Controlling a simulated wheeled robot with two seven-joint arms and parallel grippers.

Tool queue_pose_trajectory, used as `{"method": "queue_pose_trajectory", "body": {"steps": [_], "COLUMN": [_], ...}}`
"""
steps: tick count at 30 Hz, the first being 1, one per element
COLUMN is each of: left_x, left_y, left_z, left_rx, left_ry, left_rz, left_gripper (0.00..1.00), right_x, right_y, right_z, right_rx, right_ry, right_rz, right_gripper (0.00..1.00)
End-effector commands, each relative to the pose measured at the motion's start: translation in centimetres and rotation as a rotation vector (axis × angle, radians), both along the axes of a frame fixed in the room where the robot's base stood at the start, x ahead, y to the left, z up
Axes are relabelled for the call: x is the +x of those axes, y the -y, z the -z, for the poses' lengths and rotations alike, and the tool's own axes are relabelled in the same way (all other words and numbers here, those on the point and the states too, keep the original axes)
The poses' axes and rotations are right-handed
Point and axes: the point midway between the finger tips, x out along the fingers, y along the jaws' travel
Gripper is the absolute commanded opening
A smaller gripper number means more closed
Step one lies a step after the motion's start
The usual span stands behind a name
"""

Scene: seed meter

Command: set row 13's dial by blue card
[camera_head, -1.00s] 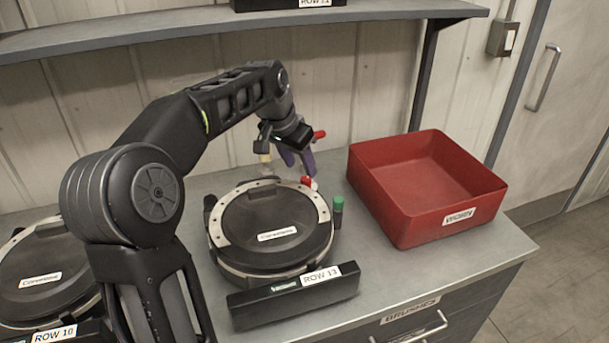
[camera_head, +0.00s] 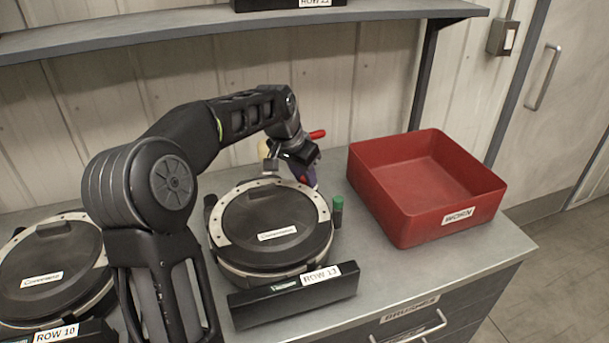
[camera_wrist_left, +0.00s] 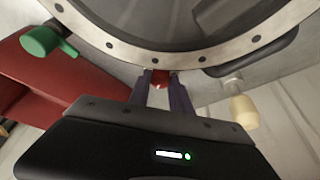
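The row 13 seed meter (camera_head: 270,225) is a round dark unit with a pale, bolted rim, lying behind a black block labelled ROW 13 (camera_head: 320,276). My left gripper (camera_head: 308,184) points down at its back right rim. In the left wrist view its purple fingers (camera_wrist_left: 161,78) stand on either side of a small red knob (camera_wrist_left: 161,79) at the rim. I cannot tell whether they press on it. A green knob (camera_head: 338,211) stands at the meter's right, and also shows in the wrist view (camera_wrist_left: 40,41). I make out no blue card.
A red bin labelled WORN (camera_head: 375,200) stands to the right. The row 10 meter (camera_head: 50,265) is at the left. A cream knob (camera_wrist_left: 243,112) sits near the rim. A shelf (camera_head: 180,25) runs above the bench. Bare bench lies right of the ROW 13 block.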

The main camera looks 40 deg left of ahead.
Motion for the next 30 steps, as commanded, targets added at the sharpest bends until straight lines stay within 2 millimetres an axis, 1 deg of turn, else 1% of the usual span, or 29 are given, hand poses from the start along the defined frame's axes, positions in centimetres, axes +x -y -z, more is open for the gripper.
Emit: {"method": "queue_pose_trajectory", "body": {"steps": [1,8,21,26,30], "left_x": [0.01,0.0,0.01,0.04,0.06], "left_y": [0.01,0.0,0.04,0.1,0.16], "left_z": [-0.01,-0.02,0.0,0.03,0.07], "left_rx": [0.0,0.0,0.0,0.0,0.001], "left_ry": [0.0,0.0,0.001,0.001,0.002], "left_rz": [0.0,0.0,-0.017,-0.069,-0.144], "left_gripper": [0.18,0.0,0.0,0.0,0.0], "right_x": [0.0,0.0,0.0,0.0,0.01], "right_y": [0.0,0.0,0.0,-0.01,0.0], "right_z": [0.0,0.0,0.12,0.37,0.71], "right_rx": [0.0,0.0,0.0,0.0,0.0], "right_ry": [0.0,0.0,0.0,0.0,0.0], "right_rz": [0.0,0.0,0.0,0.0,0.0], "right_gripper": [0.43,0.43,0.43,0.43,0.43]}}
